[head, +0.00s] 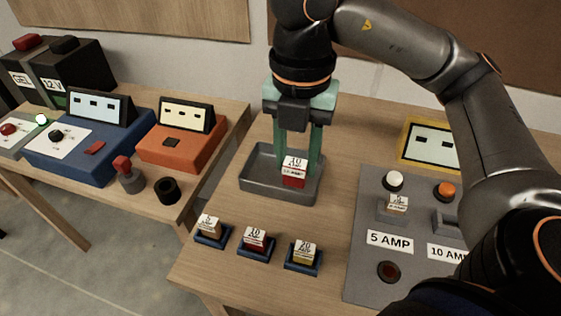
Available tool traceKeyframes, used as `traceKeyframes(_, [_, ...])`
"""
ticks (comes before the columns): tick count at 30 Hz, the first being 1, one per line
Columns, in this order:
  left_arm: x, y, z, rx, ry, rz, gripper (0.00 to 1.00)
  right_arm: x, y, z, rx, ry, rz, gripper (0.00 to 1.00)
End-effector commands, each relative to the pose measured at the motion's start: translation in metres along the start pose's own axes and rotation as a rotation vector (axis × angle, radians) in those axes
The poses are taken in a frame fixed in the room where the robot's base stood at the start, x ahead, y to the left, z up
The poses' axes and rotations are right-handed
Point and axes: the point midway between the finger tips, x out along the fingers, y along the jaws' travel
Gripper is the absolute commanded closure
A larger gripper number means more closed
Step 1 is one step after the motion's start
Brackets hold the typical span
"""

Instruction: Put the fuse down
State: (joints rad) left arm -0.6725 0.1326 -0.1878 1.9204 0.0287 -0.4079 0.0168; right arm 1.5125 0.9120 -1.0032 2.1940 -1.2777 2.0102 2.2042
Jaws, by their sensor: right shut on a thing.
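A red fuse (293,180) with a white top marked 10 is between the green fingers of my right gripper (297,158). The gripper points down and is shut on the fuse, over the right part of a grey tray (262,188). I cannot tell whether the fuse touches the tray floor. My left gripper is not in view.
Tan (208,226), red (255,240) and yellow (303,252) fuses sit in blue holders in front. A grey panel (362,255) at right has a fuse (397,204) above its 5 AMP label. Blue (85,150) and orange (183,150) devices stand on the left table.

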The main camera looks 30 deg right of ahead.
Motion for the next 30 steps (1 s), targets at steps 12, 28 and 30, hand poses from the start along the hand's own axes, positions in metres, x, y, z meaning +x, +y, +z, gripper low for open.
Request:
traceKeyframes(12, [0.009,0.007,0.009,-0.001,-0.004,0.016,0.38,0.061,0.037,0.084,0.000,0.005,-0.006,1.00])
traceKeyframes(28, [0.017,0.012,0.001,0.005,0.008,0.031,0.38,0.110,0.050,0.113,-0.003,0.001,-0.005,1.00])
traceKeyframes(30, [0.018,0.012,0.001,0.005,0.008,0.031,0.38,0.120,0.049,0.113,-0.003,0.001,-0.004,1.00])
